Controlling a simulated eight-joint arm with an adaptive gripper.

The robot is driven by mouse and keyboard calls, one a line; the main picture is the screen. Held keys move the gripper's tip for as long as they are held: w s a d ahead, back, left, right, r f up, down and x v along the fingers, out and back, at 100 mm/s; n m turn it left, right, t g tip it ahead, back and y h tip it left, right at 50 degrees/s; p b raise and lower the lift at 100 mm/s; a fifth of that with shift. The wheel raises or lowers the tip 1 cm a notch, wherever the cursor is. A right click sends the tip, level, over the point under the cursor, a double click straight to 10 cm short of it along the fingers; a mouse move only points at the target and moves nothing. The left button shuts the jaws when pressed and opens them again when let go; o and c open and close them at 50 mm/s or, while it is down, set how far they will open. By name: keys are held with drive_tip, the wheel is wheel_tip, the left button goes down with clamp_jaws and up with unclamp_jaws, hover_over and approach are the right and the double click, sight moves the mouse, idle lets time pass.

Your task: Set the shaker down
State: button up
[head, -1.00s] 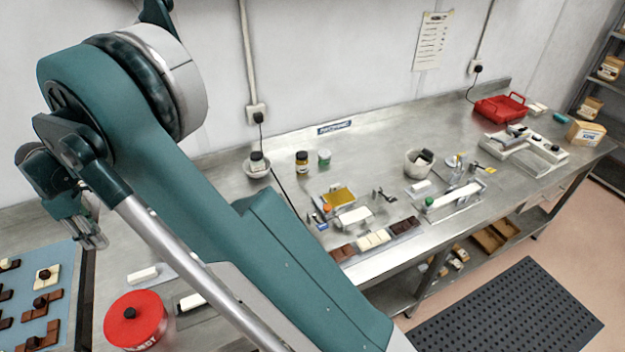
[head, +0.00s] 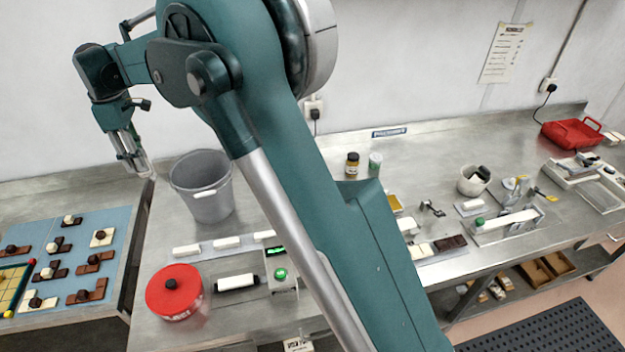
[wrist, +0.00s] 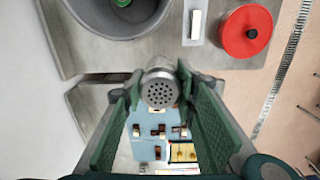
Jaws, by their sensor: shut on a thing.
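My gripper (head: 135,160) is raised at the left in the head view, to the left of the grey bucket and beyond the blue mat. In the wrist view my gripper (wrist: 160,105) is shut on the shaker (wrist: 160,88), a round metal piece with a perforated end facing the camera. The shaker is between the green finger pads. In the head view the shaker is small and hard to make out among the fingers. The blue mat (head: 118,222) with chocolate pieces shows beyond the fingers in the wrist view.
A grey bucket (head: 203,190) stands close to the right of my gripper. A red lidded tin (head: 174,300), white bars and a small scale (head: 281,272) are nearer on the steel bench. A gap separates this bench from the mat's table. My arm hides part of the bench.

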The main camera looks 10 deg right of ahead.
drive_tip(key=w+d+m, duration=0.3)
drive_tip(key=w+d, duration=0.1)
drive_tip(key=d, duration=1)
drive_tip(key=w+d+m, duration=0.2)
drive_tip(key=w+d, duration=0.2)
drive_tip(key=d, duration=1)
drive_tip(key=w+d+m, duration=0.3)
drive_tip(key=w+d, duration=0.2)
drive_tip(key=d, duration=0.9)
drive_tip(key=s+d+m, duration=0.3)
drive_tip(key=d, duration=1.1)
drive_tip(key=s+d+m, duration=0.2)
drive_tip(key=s+d, duration=0.1)
drive_tip(key=d, duration=1.2)
drive_tip(key=s+d+m, duration=0.3)
drive_tip(key=d, duration=1.1)
wheel_tip(320, 180, down, 18)
drive_tip(key=shift+w+b, duration=0.15)
drive_tip(key=shift+b, duration=0.3)
wheel_tip(320, 180, down, 6)
drive_tip(key=shift+f, duration=0.15)
